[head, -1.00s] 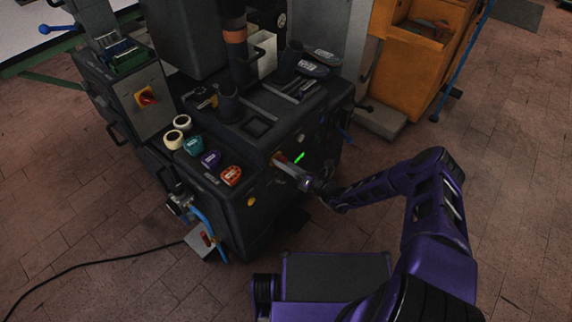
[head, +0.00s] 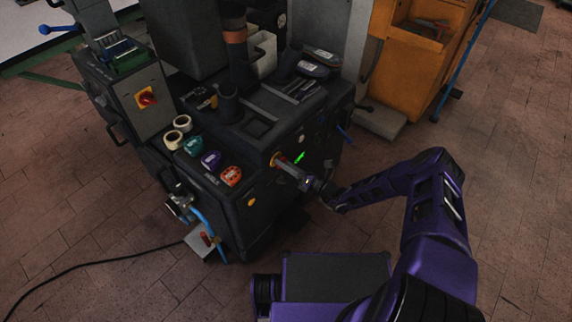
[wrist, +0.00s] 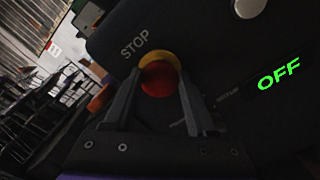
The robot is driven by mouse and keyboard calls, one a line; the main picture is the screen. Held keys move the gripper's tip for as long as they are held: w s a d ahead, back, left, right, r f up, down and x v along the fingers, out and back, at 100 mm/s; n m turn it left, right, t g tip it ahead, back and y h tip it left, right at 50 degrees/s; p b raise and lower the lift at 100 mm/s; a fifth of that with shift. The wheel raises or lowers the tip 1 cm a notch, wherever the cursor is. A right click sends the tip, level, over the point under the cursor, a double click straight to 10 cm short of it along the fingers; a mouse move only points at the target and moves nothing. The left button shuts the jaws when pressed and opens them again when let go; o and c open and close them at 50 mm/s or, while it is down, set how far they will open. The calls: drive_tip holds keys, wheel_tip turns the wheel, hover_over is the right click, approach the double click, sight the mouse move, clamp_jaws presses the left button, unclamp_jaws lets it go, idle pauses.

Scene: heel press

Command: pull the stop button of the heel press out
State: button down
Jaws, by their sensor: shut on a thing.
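The heel press (head: 262,185) is a dark machine in the middle of the head view. Its stop button (wrist: 159,79) is red with a yellow collar (wrist: 158,58), below the word STOP in the wrist view. My gripper (wrist: 157,92) is shut on the stop button, one finger on each side of it. In the head view my gripper (head: 292,172) reaches the front face of the press. The button is largely hidden there. A green display (wrist: 279,73) beside the button reads OFF.
A white round button (wrist: 249,7) sits above the display. Tape rolls and coloured spools (head: 211,160) lie on the press top. A pedal box (head: 203,238) with a cable stands on the floor at left. An orange cabinet (head: 412,60) stands behind at right.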

drive_tip(key=shift+s+d, duration=0.35)
drive_tip(key=shift+d, duration=0.1)
drive_tip(key=shift+c, duration=1)
unclamp_jaws()
drive_tip(key=shift+d, duration=0.1)
drive_tip(key=v, duration=1.7)
drive_tip(key=shift+s, duration=0.2)
drive_tip(key=shift+d, duration=0.15)
